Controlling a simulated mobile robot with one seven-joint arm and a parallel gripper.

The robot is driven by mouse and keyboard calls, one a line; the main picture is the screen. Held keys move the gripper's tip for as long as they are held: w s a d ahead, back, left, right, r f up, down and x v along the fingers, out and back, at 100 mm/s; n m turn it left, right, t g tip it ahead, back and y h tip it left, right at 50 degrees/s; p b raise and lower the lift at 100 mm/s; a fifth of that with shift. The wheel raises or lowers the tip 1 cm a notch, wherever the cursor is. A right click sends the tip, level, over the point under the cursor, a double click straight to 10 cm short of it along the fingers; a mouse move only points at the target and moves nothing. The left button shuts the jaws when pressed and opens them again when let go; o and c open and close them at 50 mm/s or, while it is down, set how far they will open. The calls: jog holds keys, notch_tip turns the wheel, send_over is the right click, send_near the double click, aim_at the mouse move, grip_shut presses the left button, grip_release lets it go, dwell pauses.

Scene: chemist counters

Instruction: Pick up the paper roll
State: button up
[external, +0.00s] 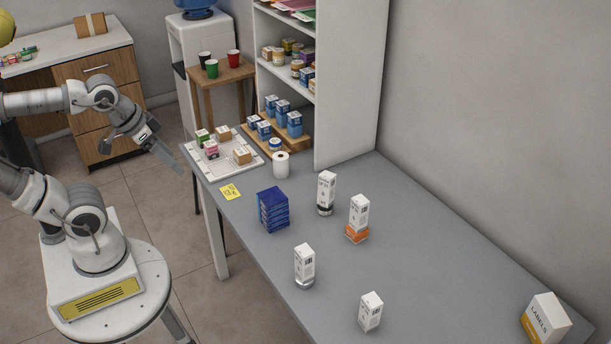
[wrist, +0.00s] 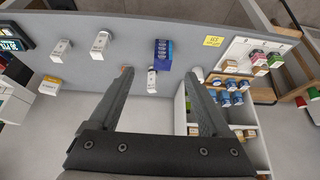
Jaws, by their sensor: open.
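The paper roll (external: 281,164) is a white upright cylinder on the grey counter, beside the white tray's right end and in front of the shelf unit. In the wrist view a small white shape by the right fingertip looks like the paper roll (wrist: 199,73), partly hidden by that finger. My gripper (external: 172,157) is in the air off the counter's left edge, left of the tray and well apart from the roll. In the wrist view my gripper (wrist: 158,75) has its fingers wide apart with nothing held between them.
A white tray (external: 209,169) with small boxes lies left of the roll. A wooden riser (external: 285,145) with blue-and-white boxes stands behind it. A blue box stack (external: 272,209), a yellow note (external: 230,192) and several white boxes stand nearer. The shelf side panel (external: 345,90) rises at the right.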

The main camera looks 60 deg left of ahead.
aim_at(284, 157)
jog(key=shift+o, duration=1.4)
notch_tip(284, 157, up, 26)
jog(key=w+d+r+m+t+h+b, duration=0.2)
jog(key=w+d+r+m+t+h, duration=0.15)
jog(key=w+r, duration=0.35)
jog(key=w+d+r+m+t+h+b, duration=0.35)
jog(key=w+d+r, duration=0.2)
jog(key=w, duration=0.25)
jog(key=w+a+r+n+t+y+b, duration=0.3)
jog(key=w+a+r+n+t+y, duration=0.3)
jog(key=a+r+t, duration=0.65)
jog(key=w+a+f+n+g+y+b, duration=0.25)
jog(key=w+a+n+g+y, duration=0.2)
jog(key=a+n+y, duration=0.45)
jog(key=w+a+f+n+g+y+b, duration=0.1)
jog(key=a+f+g+y, duration=0.15)
jog(key=f, duration=0.25)
jog(key=w+a+f+g+y+b, duration=0.1)
jog(key=w+f+g+b, duration=0.15)
jog(key=f, duration=0.25)
notch_tip(284, 157, down, 63)
jog(key=w+d+m+g+h, duration=0.1)
jog(key=d+g+h, duration=0.15)
jog(key=g, duration=0.25)
jog(key=shift+h, duration=0.4)
jog(key=b+x, duration=0.5)
jog(key=x, duration=1.3)
jog(key=shift+a+r+b, duration=0.1)
jog(key=shift+r+b, duration=0.05)
jog(key=shift+b, duration=0.25)
